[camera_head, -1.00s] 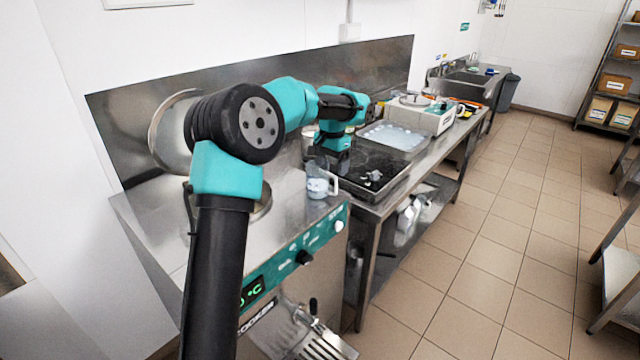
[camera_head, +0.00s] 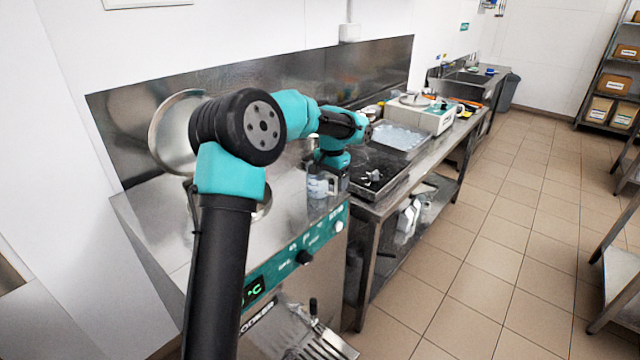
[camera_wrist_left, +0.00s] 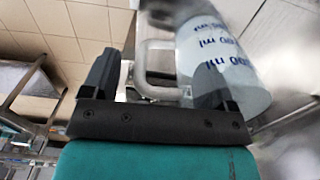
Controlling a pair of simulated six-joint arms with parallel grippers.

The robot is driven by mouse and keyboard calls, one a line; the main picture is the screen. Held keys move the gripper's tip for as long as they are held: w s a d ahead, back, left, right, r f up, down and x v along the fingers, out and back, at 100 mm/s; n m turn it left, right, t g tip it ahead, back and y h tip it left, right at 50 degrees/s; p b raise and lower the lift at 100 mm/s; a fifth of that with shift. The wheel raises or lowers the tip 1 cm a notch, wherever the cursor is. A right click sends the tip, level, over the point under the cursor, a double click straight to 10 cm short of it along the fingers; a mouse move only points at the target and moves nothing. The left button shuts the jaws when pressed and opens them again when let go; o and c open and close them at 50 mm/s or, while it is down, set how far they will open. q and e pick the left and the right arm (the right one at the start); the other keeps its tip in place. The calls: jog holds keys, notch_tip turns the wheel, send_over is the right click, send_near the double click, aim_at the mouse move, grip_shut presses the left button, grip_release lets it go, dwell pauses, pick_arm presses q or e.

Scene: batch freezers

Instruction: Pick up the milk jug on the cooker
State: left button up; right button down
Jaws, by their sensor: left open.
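The milk jug (camera_head: 317,188) is a clear jug with blue markings. It stands on the steel top of the machine with the green panel, near the cooktop side. In the left wrist view the jug (camera_wrist_left: 232,65) lies at the upper right, with its handle (camera_wrist_left: 143,62) between the fingers. My left gripper (camera_head: 337,182) is down at the jug's handle side and hides the handle in the head view. In the left wrist view the gripper (camera_wrist_left: 156,62) is open, its fingers on either side of the handle. Whether a finger touches the jug is unclear. My right gripper is not in view.
A black cooktop (camera_head: 380,172) with small items stands just beyond the jug. Farther along the counter are a clear tray (camera_head: 400,137) and a white appliance (camera_head: 425,115). A steel backsplash (camera_head: 255,85) runs behind. The tiled floor (camera_head: 480,250) on the right is open.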

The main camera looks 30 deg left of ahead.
pick_arm(q)
jog(key=c, duration=1.2)
jog(key=shift+r, duration=0.15)
jog(key=shift+r, duration=1.4)
jog(key=shift+s+d+r, duration=0.1)
jog(key=shift+r, duration=0.2)
jog(key=shift+s+d+r, duration=0.2)
jog(key=shift+s+d, duration=1.2)
jog(key=shift+s, duration=0.8)
jog(key=shift+s+d+r, duration=0.25)
jog(key=shift+s+d, duration=1.15)
jog(key=shift+s, duration=0.85)
jog(key=shift+s+d+r, duration=0.2)
jog(key=shift+s+d, duration=1.2)
jog(key=shift+s, duration=0.8)
